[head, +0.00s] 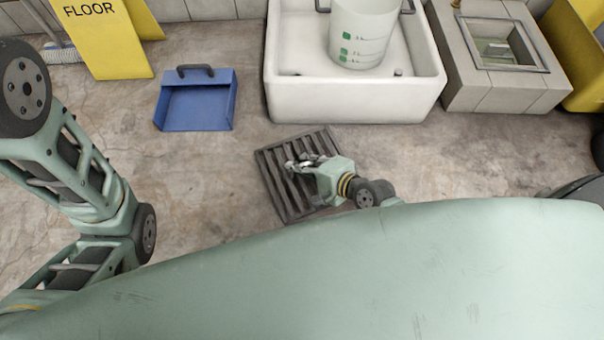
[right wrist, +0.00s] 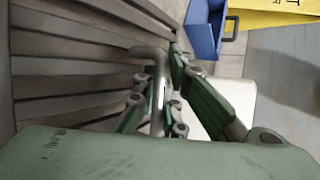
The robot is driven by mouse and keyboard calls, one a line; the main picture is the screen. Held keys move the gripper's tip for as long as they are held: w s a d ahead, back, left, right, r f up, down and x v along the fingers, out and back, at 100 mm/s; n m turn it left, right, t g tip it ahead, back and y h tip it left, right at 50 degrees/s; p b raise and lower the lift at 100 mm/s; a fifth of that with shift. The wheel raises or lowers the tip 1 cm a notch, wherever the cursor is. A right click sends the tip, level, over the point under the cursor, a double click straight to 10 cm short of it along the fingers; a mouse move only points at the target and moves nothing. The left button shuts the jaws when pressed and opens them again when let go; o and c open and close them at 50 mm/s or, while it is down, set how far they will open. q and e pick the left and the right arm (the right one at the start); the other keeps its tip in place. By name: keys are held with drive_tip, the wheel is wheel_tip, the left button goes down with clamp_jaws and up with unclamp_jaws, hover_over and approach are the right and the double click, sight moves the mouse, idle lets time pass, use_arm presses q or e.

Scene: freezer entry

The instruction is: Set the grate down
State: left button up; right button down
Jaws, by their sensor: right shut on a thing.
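The dark slatted grate (head: 272,184) is in the middle of the head view, in front of the white sink. My right gripper (head: 303,163) is over its middle and is shut on it. In the right wrist view the grate's slats (right wrist: 70,66) fill the left side, and the fingers (right wrist: 165,90) close around a pale bent bar beside them. I cannot tell whether the grate touches the floor or hangs just above it. My left arm shows at the left of the head view, but its gripper is out of view.
A white sink (head: 300,103) holding a pale bucket (head: 362,30) stands behind the grate. A blue dustpan (head: 196,107) lies behind left, near a yellow floor sign (head: 100,45). A tiled block with a framed opening (head: 470,88) is at right. Concrete floor left of the grate is clear.

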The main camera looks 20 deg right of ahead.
drive_tip(key=shift+f+b, duration=1.65)
drive_tip(key=shift+f, duration=0.2)
drive_tip(key=shift+r, duration=0.15)
drive_tip(key=c, duration=1.8)
unclamp_jaws()
drive_tip(key=shift+f, duration=0.2)
